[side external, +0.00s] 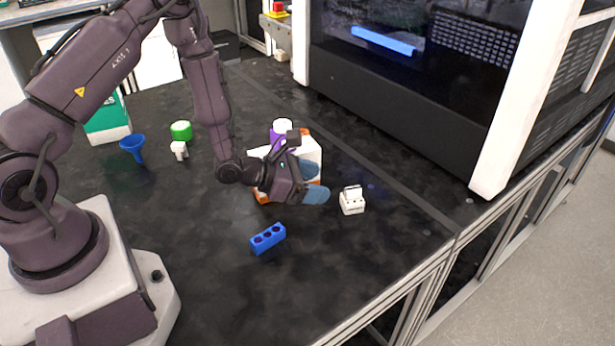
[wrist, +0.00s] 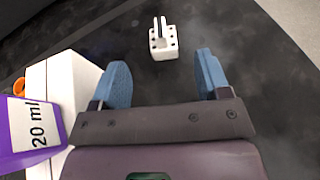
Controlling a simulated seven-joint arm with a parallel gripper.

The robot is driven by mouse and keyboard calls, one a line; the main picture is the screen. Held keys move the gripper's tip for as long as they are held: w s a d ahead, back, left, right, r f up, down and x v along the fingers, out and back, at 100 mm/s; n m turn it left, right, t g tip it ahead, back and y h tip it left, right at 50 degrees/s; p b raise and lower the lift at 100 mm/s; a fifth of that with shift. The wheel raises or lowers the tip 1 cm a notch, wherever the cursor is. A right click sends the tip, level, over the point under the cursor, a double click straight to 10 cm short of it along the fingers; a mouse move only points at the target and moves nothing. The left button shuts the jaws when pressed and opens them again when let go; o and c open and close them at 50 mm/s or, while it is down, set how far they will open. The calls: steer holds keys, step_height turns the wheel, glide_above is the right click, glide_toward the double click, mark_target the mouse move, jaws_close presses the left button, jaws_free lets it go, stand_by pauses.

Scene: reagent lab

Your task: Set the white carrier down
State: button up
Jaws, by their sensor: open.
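The white carrier (side external: 352,201) is a small white block with a raised handle and dark holes in its top. It stands upright on the black bench, to the right of my gripper in the side view. In the wrist view the carrier (wrist: 163,41) lies ahead of the fingertips, apart from them and roughly between their lines. My gripper (side external: 314,182) has blue fingers and is above the bench. In the wrist view my gripper (wrist: 161,75) is open, with nothing between the fingers.
A white and orange box (side external: 310,152) with a purple 20 ml bottle (wrist: 28,130) is close beside my gripper. A blue block with holes (side external: 267,239) lies in front. A blue funnel (side external: 133,147) and green-capped item (side external: 181,131) stand left. Bench right of the carrier is clear.

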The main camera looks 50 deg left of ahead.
steer(key=shift+s+r, duration=0.15)
steer(key=shift+s, duration=0.05)
steer(key=s+d+r+m+g+h, duration=0.3)
steer(key=s+d+r+m+g, duration=0.2)
steer(key=r+m, duration=0.5)
steer(key=s+d+r+m+g+h, duration=0.35)
steer(key=s+d+r+m, duration=0.2)
steer(key=r+m, duration=0.45)
steer(key=s+a+r+m+t+y, duration=0.1)
steer(key=s+a+r+m+y, duration=0.7)
steer(key=s+a+m+y, duration=0.2)
steer(key=shift+s+a+m+y, duration=0.3)
steer(key=shift+s+m+y, duration=0.5)
steer(key=shift+s, duration=0.35)
